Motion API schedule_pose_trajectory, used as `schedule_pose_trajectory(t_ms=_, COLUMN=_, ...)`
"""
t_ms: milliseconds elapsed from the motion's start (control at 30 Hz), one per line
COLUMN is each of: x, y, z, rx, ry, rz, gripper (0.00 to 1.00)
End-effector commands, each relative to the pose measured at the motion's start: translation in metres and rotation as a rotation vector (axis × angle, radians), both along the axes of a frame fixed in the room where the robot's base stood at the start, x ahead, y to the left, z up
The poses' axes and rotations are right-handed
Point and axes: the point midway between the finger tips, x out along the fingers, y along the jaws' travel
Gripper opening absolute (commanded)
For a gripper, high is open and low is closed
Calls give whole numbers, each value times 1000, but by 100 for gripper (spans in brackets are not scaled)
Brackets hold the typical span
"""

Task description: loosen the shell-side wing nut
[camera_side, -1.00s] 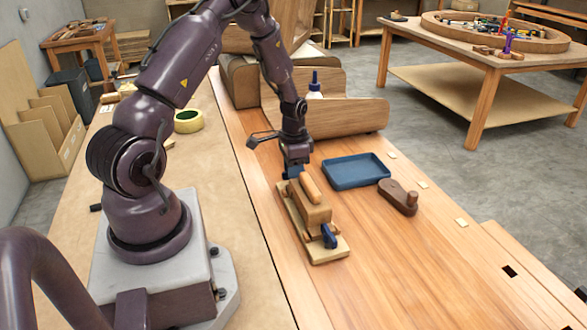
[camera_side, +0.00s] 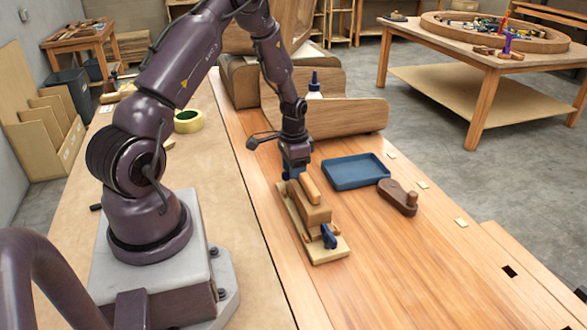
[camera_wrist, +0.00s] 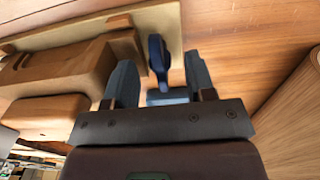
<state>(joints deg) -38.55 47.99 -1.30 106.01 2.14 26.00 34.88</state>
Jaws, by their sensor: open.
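A wooden clamping jig (camera_side: 337,252) lies on the bench with a block (camera_side: 312,209) on it. A blue wing nut (camera_side: 329,237) stands at its near end. My gripper (camera_side: 293,174) points down at the jig's far end, on the side of the curved wooden shell. In the wrist view, my gripper's two fingers (camera_wrist: 160,84) are apart, one on each side of a blue wing nut (camera_wrist: 157,54) at the end of the block (camera_wrist: 65,70). I cannot tell whether either finger touches it. In the side view my gripper hides this nut.
A blue tray (camera_side: 355,171) and a dark wooden tool (camera_side: 398,197) lie right of the jig. The curved wooden shell (camera_side: 345,118) and a glue bottle (camera_side: 314,86) stand behind my gripper.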

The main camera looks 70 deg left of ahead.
Motion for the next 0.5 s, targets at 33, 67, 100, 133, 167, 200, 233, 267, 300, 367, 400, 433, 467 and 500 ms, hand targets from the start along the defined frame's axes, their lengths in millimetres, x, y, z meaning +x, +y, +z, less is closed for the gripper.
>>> schedule_pose_trajectory(t_ms=33, x=0, y=0, z=0, rx=0, ry=0, rz=0, gripper=50)
schedule_pose_trajectory(t_ms=67, x=0, y=0, z=1, rx=1, ry=0, rz=0, gripper=50)
schedule_pose_trajectory(t_ms=100, x=0, y=0, z=4, rx=1, ry=-1, rz=0, gripper=50)
schedule_pose_trajectory(t_ms=133, x=0, y=1, z=6, rx=2, ry=-2, rz=0, gripper=50)
schedule_pose_trajectory(t_ms=167, x=0, y=1, z=9, rx=2, ry=-2, rz=0, gripper=50)
schedule_pose_trajectory(t_ms=200, x=1, y=1, z=15, rx=2, ry=-3, rz=0, gripper=50)
schedule_pose_trajectory(t_ms=233, x=1, y=1, z=20, rx=3, ry=-3, rz=0, gripper=50)
schedule_pose_trajectory(t_ms=267, x=1, y=1, z=25, rx=3, ry=-4, rz=0, gripper=50)
schedule_pose_trajectory(t_ms=300, x=0, y=1, z=34, rx=3, ry=-4, rz=0, gripper=50)
schedule_pose_trajectory(t_ms=367, x=1, y=1, z=47, rx=4, ry=-4, rz=0, gripper=50)
schedule_pose_trajectory(t_ms=400, x=1, y=1, z=57, rx=4, ry=-5, rz=0, gripper=50)
schedule_pose_trajectory(t_ms=433, x=1, y=1, z=64, rx=4, ry=-5, rz=0, gripper=50)
schedule_pose_trajectory(t_ms=467, x=1, y=1, z=71, rx=4, ry=-5, rz=1, gripper=50)
schedule_pose_trajectory(t_ms=500, x=1, y=1, z=80, rx=4, ry=-5, rz=1, gripper=50)
